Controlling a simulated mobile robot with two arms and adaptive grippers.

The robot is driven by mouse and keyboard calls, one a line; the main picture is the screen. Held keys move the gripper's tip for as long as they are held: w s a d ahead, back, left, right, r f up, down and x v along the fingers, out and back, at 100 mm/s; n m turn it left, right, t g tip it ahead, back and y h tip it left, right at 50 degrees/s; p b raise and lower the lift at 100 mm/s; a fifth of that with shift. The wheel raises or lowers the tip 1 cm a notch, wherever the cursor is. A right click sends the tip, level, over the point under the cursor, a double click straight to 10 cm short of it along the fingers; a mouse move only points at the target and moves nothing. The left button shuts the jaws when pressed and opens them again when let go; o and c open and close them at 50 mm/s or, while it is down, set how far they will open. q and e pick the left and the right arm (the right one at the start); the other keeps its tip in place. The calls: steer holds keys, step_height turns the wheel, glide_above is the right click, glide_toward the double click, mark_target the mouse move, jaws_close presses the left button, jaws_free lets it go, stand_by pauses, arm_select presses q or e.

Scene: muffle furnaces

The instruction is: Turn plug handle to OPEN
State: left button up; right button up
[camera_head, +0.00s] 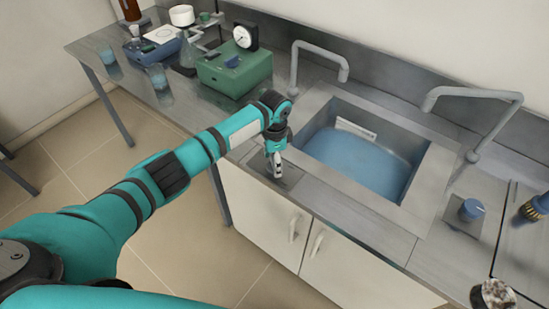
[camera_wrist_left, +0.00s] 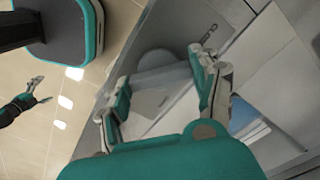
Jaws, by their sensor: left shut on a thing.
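My left gripper (camera_head: 276,170) reaches down to the counter at the left front corner of the sink. It is shut on the plug handle, above a grey plate (camera_head: 288,181). In the left wrist view the two fingers of the left gripper (camera_wrist_left: 160,72) stand apart, one on each side of the grey plug handle (camera_wrist_left: 166,82). A rounded grey shape shows just beyond it. Small dark lettering (camera_wrist_left: 208,30) on the plate is hard to read. The head view hides the handle behind the gripper. My right gripper (camera_wrist_left: 45,90) hangs over the floor, fingers spread and empty.
The sink (camera_head: 365,155) holds blue water, with grey taps (camera_head: 318,49) behind it. A green device (camera_head: 235,72) and glassware stand on the counter behind my left arm. White cabinet doors (camera_head: 330,255) are below.

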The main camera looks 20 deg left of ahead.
arm_select(q)
steer(key=m, duration=0.4)
steer(key=shift+m, duration=0.3)
steer(key=m, duration=0.5)
steer(key=shift+w, duration=0.1)
steer(key=shift+m, duration=0.4)
steer(key=o, duration=1.2)
step_height(320, 180, up, 12)
steer(key=shift+r, duration=0.1)
